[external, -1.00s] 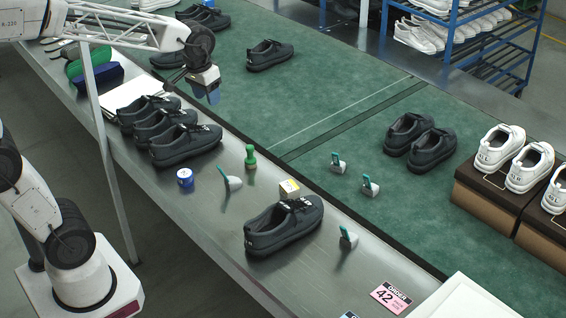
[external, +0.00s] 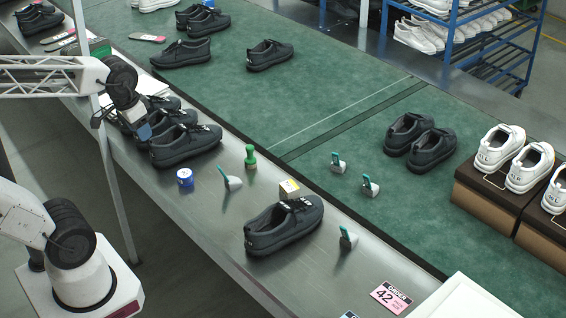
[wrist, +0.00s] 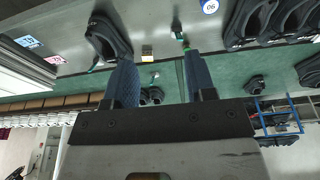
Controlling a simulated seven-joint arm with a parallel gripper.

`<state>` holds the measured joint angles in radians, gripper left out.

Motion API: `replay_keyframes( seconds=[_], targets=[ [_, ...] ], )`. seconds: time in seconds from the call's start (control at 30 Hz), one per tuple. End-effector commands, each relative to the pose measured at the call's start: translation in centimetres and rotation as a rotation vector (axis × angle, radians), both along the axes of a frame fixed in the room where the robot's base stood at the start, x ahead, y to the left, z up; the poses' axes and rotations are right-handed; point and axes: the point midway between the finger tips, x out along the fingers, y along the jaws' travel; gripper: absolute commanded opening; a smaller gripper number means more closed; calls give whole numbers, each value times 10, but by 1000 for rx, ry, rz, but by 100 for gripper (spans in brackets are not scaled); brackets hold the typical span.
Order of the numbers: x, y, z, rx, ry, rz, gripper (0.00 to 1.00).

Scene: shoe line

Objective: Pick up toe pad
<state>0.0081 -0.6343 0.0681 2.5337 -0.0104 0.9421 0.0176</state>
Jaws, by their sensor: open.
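Several small grey-white pieces with teal tabs, which look like the toe pads, show in the external view. One (external: 229,180) stands on the metal bench left of the green stamp; another (external: 348,238) is right of the front black shoe. Two more (external: 338,163) (external: 371,186) stand on the green belt. My gripper (external: 145,131) is at the left, above or beside the row of black shoes, well away from these pieces. In the wrist view my gripper (wrist: 160,62) has its two blue fingers spread, with nothing held between them.
A black shoe (external: 284,227) with a yellow-and-white box (external: 289,188) behind it sits on the bench. A blue tin (external: 185,177) and a green stamp (external: 250,156) stand nearby. A row of black shoes (external: 187,147) is at left.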

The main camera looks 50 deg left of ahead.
Motion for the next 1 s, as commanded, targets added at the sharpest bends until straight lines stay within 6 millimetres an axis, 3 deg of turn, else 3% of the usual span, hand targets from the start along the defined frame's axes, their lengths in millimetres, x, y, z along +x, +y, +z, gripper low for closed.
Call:
replay_keyframes(
  seconds=[0.27, 0.33, 0.67, 0.87, 1.0],
  targets=[
    [1, 0, 0, 0, 0, 0, 50],
    [1, 0, 0, 0, 0, 0, 40],
    [2, 0, 0, 0, 0, -6, 40],
    [15, -1, -5, 10, -4, -81, 40],
    [34, -1, -14, 25, -12, -196, 40]
  ],
)
